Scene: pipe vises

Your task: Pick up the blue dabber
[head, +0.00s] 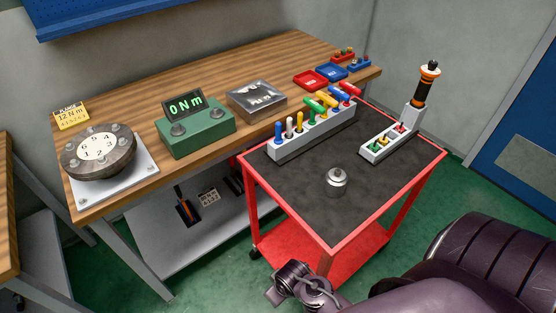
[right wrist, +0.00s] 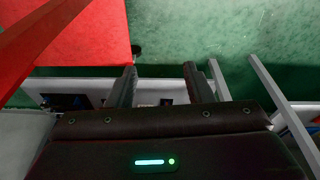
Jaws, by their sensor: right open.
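A grey rack (head: 290,153) on the cart holds upright pieces in a row. A blue upright piece (head: 278,130) stands at its left end, beside a white one (head: 289,126); it looks like the blue dabber, though I cannot be sure. My right gripper (right wrist: 161,82) is open and empty in the right wrist view, over the floor beside the cart. In the head view my right arm is low at the front of the cart, well away from the rack. My left gripper is not in view.
The red cart (head: 399,195) has a dark top with free room around a small metal pot (head: 337,181). A smaller grey block (head: 372,153) with an orange-black tool (head: 427,85) stands at right.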

